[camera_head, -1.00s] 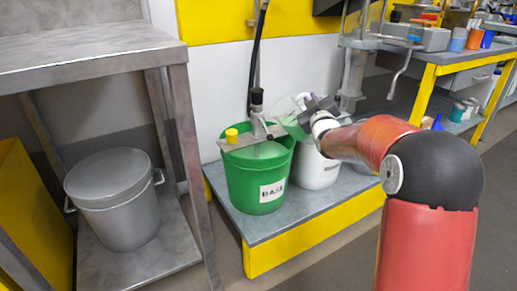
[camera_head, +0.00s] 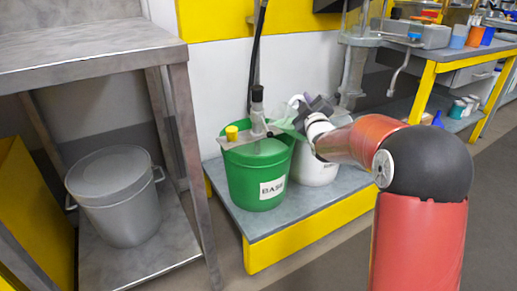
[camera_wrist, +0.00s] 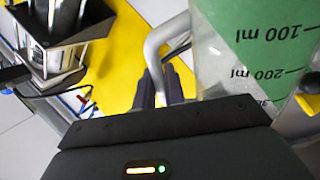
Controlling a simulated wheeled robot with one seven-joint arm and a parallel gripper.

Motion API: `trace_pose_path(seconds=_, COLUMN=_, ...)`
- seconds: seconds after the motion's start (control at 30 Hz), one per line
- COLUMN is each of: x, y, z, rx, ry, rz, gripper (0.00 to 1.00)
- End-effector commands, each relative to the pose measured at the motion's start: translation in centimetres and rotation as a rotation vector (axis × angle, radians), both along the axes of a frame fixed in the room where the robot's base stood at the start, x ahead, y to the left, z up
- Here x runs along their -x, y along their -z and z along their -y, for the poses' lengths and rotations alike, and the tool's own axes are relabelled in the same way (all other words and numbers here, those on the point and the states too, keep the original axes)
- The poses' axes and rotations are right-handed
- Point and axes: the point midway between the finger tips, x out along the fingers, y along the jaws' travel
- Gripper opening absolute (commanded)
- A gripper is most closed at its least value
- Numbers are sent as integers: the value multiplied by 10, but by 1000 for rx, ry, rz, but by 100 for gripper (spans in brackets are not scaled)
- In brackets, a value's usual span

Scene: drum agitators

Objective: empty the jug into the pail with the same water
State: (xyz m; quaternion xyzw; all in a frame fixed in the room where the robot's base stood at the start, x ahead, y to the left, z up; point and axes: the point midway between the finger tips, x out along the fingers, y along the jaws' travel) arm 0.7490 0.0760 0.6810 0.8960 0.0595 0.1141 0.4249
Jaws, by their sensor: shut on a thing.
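The clear jug (camera_head: 284,124) is tilted toward the green pail (camera_head: 256,180), its lower part over the right of that pail's rim. In the wrist view the jug (camera_wrist: 240,50) shows upside-down millilitre marks and green colour; I cannot tell whether this is water or the pail seen through it. My gripper (camera_head: 312,106) is shut on the jug's pale handle (camera_wrist: 160,60), with the dark fingers (camera_wrist: 163,88) around it. The green pail is labelled BASE. A white pail (camera_head: 318,170) stands behind it to the right, its opening hidden by my gripper and the jug.
An agitator (camera_head: 258,118) with a crossbar and yellow cap (camera_head: 232,133) spans the green pail. Both pails stand on a grey platform (camera_head: 270,228) with yellow sides. A lidded metal drum (camera_head: 115,200) sits under the metal table (camera_head: 85,50) at left.

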Motion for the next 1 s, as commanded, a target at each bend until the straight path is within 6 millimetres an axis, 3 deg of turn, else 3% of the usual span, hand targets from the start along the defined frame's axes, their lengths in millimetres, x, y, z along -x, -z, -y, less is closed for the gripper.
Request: trace_pose_path(seconds=1.0, x=2, y=-2, z=-5, rx=65, ry=0, rz=25, gripper=0)
